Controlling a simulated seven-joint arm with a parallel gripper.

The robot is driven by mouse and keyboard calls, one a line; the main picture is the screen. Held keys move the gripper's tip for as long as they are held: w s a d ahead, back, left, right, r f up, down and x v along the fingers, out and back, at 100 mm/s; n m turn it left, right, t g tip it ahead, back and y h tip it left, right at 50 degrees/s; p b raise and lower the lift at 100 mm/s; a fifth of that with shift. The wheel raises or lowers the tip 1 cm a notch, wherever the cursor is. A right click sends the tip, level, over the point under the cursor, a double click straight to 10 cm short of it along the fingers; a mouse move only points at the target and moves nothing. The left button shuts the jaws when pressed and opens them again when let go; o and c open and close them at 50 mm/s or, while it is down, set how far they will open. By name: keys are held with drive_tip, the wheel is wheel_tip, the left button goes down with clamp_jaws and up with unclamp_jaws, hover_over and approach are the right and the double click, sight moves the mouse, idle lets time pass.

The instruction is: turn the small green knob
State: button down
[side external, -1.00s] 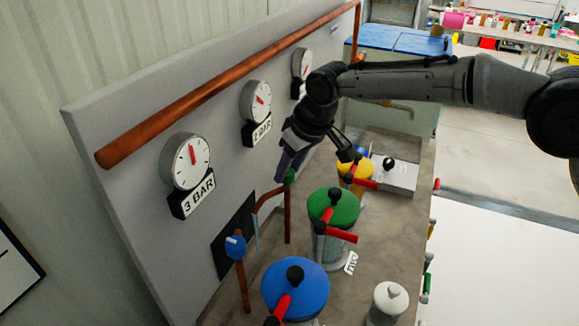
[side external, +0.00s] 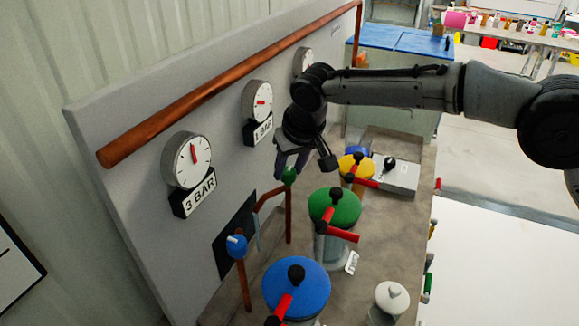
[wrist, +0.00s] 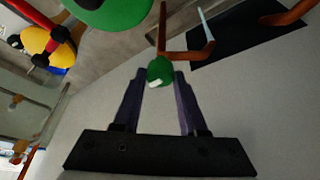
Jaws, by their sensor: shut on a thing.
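The small green knob (side external: 289,176) sits on a copper pipe in front of the grey panel. It also shows in the wrist view (wrist: 160,71), with a white mark on its edge. My gripper (side external: 290,168) reaches down to it from above, and its two purple fingers stand on either side of the knob, shut on it. In the side view the fingers partly hide the knob. The middle gauge (side external: 258,100) above a "1 BAR" label stands on the panel behind my gripper.
A green-lidded vessel (side external: 335,206) with red handles stands just right of the knob. A blue-lidded vessel (side external: 297,288) is in front, and a yellow-lidded one (side external: 356,166) is behind. A small blue knob (side external: 236,245) is at lower left. The "3 BAR" gauge (side external: 188,160) hangs on the panel.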

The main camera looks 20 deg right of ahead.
drive_tip(key=shift+c, duration=2.2)
unclamp_jaws()
drive_tip(key=v, duration=1.4)
drive_tip(key=shift+w, duration=0.15)
